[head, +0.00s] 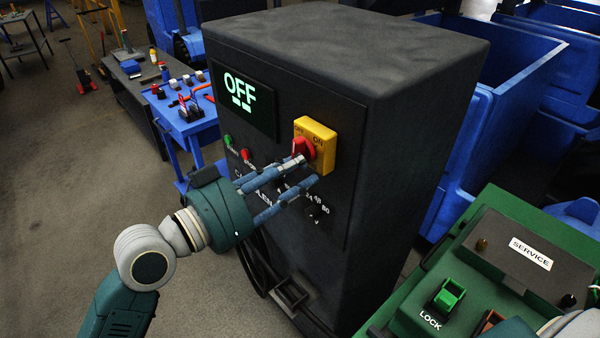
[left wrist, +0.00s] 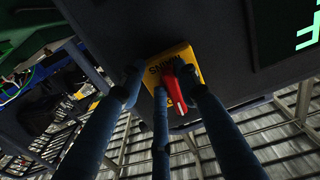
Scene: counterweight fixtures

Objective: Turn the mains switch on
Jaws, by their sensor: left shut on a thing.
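The mains switch is a red rotary handle (head: 304,148) on a yellow plate (head: 318,132), on the front of a dark cabinet (head: 400,160). A lit display (head: 241,93) on the cabinet reads OFF. My left gripper (head: 309,170) has its blue fingers at the red handle, partly covering it. In the left wrist view the fingers close around the red handle (left wrist: 176,92), with the yellow plate (left wrist: 183,58) behind it. The left gripper is shut on the handle. My right gripper is not seen.
Green and red buttons (head: 246,154) and a lower dial (head: 316,212) sit on the same panel. A green unit (head: 447,297) labelled LOCK and SERVICE stands at the lower right. Blue bins (head: 510,100) are behind. A blue table (head: 187,118) with small items stands at the left.

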